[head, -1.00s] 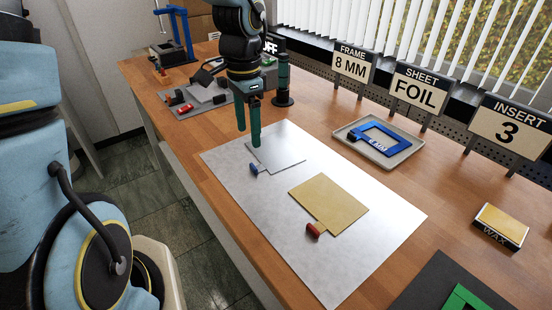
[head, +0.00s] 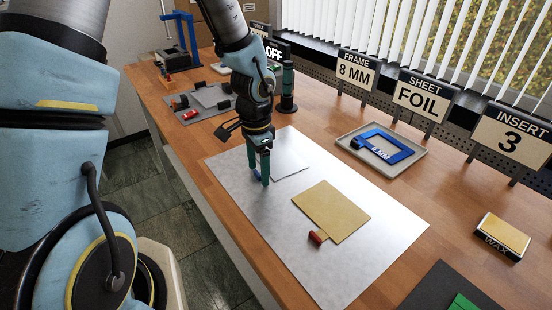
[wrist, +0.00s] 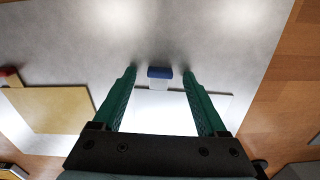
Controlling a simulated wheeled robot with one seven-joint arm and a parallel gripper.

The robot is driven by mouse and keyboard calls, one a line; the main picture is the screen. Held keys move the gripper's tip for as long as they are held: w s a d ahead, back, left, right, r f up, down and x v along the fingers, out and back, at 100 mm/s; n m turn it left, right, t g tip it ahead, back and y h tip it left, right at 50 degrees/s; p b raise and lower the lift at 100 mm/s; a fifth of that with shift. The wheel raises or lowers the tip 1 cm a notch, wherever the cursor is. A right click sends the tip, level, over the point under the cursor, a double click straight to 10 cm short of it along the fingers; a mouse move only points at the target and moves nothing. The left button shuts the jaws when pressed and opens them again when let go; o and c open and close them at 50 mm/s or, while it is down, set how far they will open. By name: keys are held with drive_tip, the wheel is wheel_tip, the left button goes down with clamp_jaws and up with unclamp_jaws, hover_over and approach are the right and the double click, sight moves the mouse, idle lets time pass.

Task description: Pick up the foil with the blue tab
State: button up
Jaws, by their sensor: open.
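The foil (head: 289,163) is a flat silver sheet lying on the pale mat (head: 232,177). Its blue tab (head: 257,176) is mostly hidden behind my gripper in the head view. My gripper (head: 258,181) is open and points down at the tab. In the wrist view the green fingers of my gripper (wrist: 160,73) stand apart, with the blue tab (wrist: 160,72) between them near the fingertips and clear space on both sides. The foil (wrist: 158,110) extends from the tab toward the palm. I cannot tell the exact fingertip height above the mat.
A gold sheet (head: 332,211) with a red tab (head: 318,238) lies to the right on the mat. A tray (head: 414,166) holds a blue frame (head: 381,147). Signs, including FOIL (head: 420,97), stand along the back. A wax box (head: 503,238) is at right.

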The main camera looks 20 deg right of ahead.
clamp_jaws()
idle(0.6)
